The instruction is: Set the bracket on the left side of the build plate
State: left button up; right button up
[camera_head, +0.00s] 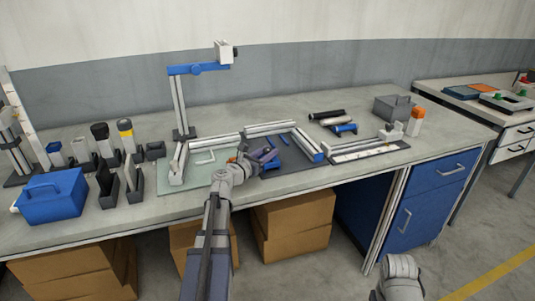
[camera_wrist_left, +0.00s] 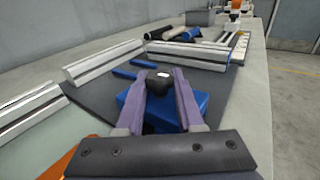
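My left gripper (camera_head: 262,152) is low over the front left part of a dark plate (camera_head: 290,167). In the left wrist view its two purple fingers (camera_wrist_left: 162,92) stand apart. A black piece (camera_wrist_left: 158,86) with a white mark lies between their tips, and a blue block (camera_wrist_left: 195,106) shows below and beside them. I cannot tell whether the fingers grip either one, or whether this is the bracket. A white angled piece (camera_head: 205,158) lies on a pale green plate to the left. My right gripper is out of view.
Light metal bars (camera_head: 307,147) edge the dark plate, with small blue pieces (camera_head: 285,140) inside. A blue toolbox (camera_head: 50,196) and dark bins (camera_head: 107,185) stand at left. A post with a blue arm (camera_head: 198,69) rises behind.

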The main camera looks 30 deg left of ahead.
pick_arm(q)
jog(key=o, duration=0.4)
jog(key=shift+o, duration=0.2)
jog(key=shift+r, duration=0.1)
jog(key=shift+r+p, duration=0.2)
jog(key=shift+p, duration=0.1)
jog(key=s, duration=0.4)
jog(key=s+a, duration=0.1)
jog(key=s, duration=0.7)
jog(key=shift+a+r, duration=0.15)
